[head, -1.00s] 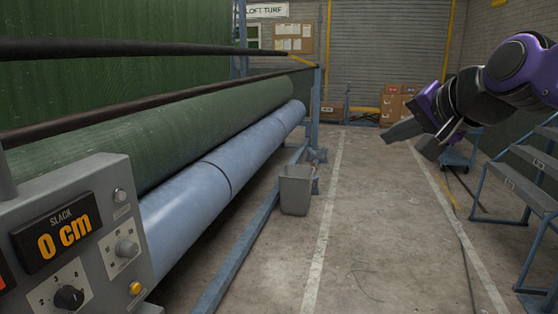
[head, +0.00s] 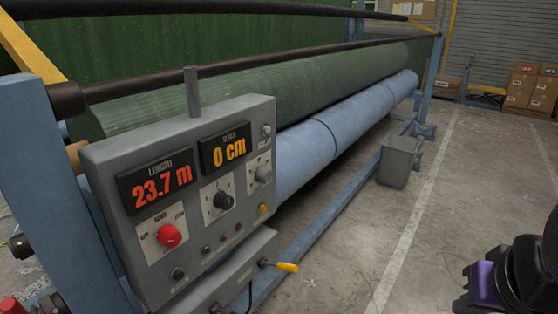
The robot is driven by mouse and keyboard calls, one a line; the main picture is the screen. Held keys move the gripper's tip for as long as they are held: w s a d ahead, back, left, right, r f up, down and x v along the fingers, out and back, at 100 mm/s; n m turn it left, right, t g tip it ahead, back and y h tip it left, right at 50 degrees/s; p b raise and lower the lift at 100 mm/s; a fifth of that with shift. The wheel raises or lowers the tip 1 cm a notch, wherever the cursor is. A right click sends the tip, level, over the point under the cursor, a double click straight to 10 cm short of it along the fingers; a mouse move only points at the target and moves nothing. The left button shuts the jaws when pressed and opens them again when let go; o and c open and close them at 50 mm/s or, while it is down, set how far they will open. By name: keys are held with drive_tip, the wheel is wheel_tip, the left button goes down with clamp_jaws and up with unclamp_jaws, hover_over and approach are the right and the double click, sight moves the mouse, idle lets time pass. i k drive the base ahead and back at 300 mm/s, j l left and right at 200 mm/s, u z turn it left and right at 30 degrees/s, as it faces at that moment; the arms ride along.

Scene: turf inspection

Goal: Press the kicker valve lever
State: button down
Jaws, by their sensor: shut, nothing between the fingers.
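A small lever with a yellow grip (head: 287,267) sticks out to the right from a grey box (head: 235,275) under the control panel. It looks like the kicker valve lever, though I can read no label on it. Its grip points right and slightly down. My arm shows only at the lower right corner, as a purple and black wrist part, well to the right of the lever. The fingers of my gripper are below the picture's edge. Nothing of mine touches the lever.
The grey control panel (head: 205,200) reads 23.7 m and 0 cm and carries a red knob (head: 169,235). Behind it lie a green turf roll (head: 250,105) and a blue roller (head: 340,125). A grey bin (head: 398,162) stands by the frame. Bare floor lies between the lever and my arm.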

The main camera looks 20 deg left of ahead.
sight(288, 267)
drive_tip(key=u, duration=2.4)
drive_tip(key=z, duration=1.3)
drive_tip(key=i+l, duration=0.2)
drive_tip(key=i+l+u, duration=0.1)
drive_tip(key=l, duration=0.35)
drive_tip(key=i+l, duration=0.3)
drive_tip(key=i+j+u, duration=0.15)
drive_tip(key=u, duration=0.3)
drive_tip(key=i, duration=0.1)
